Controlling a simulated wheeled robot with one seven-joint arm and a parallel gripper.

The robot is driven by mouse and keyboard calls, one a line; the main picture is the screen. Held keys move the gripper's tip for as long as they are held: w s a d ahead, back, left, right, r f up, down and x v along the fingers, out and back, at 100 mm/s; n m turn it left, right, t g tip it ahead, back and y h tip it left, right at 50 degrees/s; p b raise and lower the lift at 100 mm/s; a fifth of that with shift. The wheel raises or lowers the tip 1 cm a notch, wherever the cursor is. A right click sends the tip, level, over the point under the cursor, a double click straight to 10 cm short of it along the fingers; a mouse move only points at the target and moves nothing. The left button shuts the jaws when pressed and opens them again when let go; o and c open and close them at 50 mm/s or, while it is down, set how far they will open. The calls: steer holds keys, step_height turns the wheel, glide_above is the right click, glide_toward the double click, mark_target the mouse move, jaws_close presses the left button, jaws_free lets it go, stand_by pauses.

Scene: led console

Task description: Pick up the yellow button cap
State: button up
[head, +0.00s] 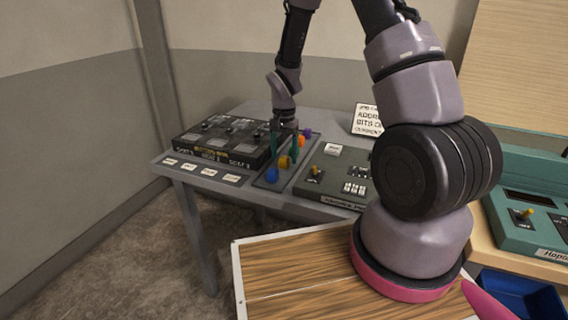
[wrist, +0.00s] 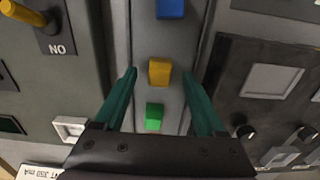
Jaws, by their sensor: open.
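The yellow button cap (head: 284,162) sits on the narrow grey strip of the console in the head view, between a blue cap (head: 271,174) and an orange cap (head: 301,141). In the wrist view the yellow cap (wrist: 159,72) lies in line between the two teal fingertips, with a gap on both sides. My gripper (head: 284,152) is open and empty, pointing down over the strip. I cannot tell exactly how far above the cap the tips are. In the wrist view, a green cap (wrist: 154,117) lies between the fingers, nearer the palm, and the blue cap (wrist: 170,8) is at the top edge.
A black switch box (head: 225,143) stands left of the strip, and a grey-green panel (head: 335,178) with a yellow-tipped lever stands right. A purple cap (head: 307,132) lies farther back. A white sign (head: 367,119) stands behind. A blue bin (head: 515,295) is at lower right.

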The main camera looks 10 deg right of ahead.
jaws_close()
